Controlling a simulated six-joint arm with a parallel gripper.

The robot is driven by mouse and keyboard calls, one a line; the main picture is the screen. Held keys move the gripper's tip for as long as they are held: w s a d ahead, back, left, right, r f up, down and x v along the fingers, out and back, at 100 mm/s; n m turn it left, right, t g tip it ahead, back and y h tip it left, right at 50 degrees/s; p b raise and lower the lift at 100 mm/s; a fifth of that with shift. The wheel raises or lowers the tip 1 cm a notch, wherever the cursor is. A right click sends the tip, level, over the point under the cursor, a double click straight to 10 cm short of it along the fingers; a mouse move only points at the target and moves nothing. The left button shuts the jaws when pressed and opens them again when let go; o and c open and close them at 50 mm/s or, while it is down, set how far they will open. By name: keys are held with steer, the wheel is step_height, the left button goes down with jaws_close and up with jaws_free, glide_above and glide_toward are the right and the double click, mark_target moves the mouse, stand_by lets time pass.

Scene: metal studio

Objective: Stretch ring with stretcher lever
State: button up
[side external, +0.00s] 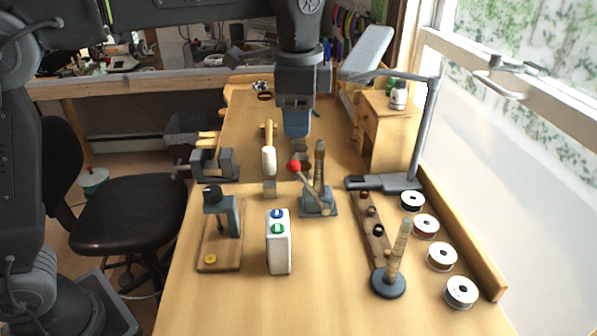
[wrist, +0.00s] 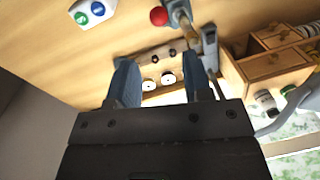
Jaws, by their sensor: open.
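The ring stretcher (side external: 318,204) stands on the middle of the bench, with a blue-grey base and an upright tapered post. Its lever slants up to the left and ends in a red knob (side external: 293,167). In the wrist view the red knob (wrist: 158,16) is near the top edge. Several rings sit on a wooden strip (side external: 377,244) to the right of the stretcher; I cannot tell whether a ring is on the stretcher's post. My gripper (side external: 297,134) is above and behind the stretcher, apart from it. In the wrist view its two blue fingers (wrist: 161,72) are open with nothing between them.
A white two-button box (side external: 279,245) and a small press (side external: 221,228) stand in front left. A vise (side external: 214,164) and a mallet (side external: 269,165) are behind. A tapered mandrel (side external: 396,260), several spools (side external: 442,256) and a lamp (side external: 420,135) stand right.

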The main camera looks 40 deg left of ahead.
mark_target(298, 163)
steer(key=f, duration=0.8)
steer(key=w+f, duration=0.1)
steer(key=f, duration=0.3)
steer(key=shift+a, duration=0.35)
steer(key=shift+c, duration=0.3)
jaws_close()
